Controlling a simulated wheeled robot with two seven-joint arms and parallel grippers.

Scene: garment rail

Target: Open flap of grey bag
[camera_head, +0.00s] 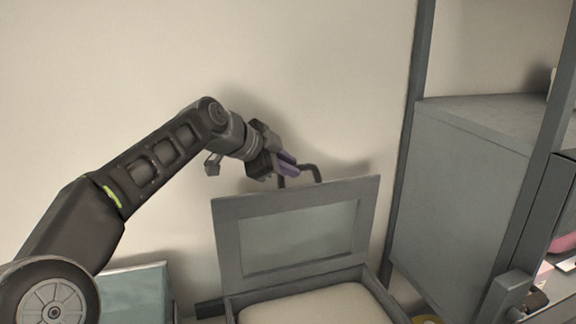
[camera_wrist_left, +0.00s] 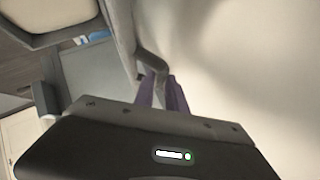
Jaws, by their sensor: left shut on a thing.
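The grey bag (camera_head: 232,304) is low in the middle of the head view. Its flap (camera_head: 228,240), a grey frame around a lighter panel, stands raised at the back, tilted. A pale cushion-like filling (camera_head: 315,305) shows in the opening. A dark bent handle (camera_head: 313,170) rises behind the flap's top edge. My left gripper (camera_head: 288,168), with purple fingers, is at this handle. In the left wrist view the fingers (camera_wrist_left: 160,88) are shut on the grey handle (camera_wrist_left: 150,62). The bag's lower part is out of frame. My right gripper is not in view.
A grey cabinet (camera_head: 460,190) and dark upright posts (camera_head: 408,130) stand close on the right. A grey-blue panel-like object (camera_head: 137,292) is at lower left. A plain wall (camera_head: 310,70) is behind.

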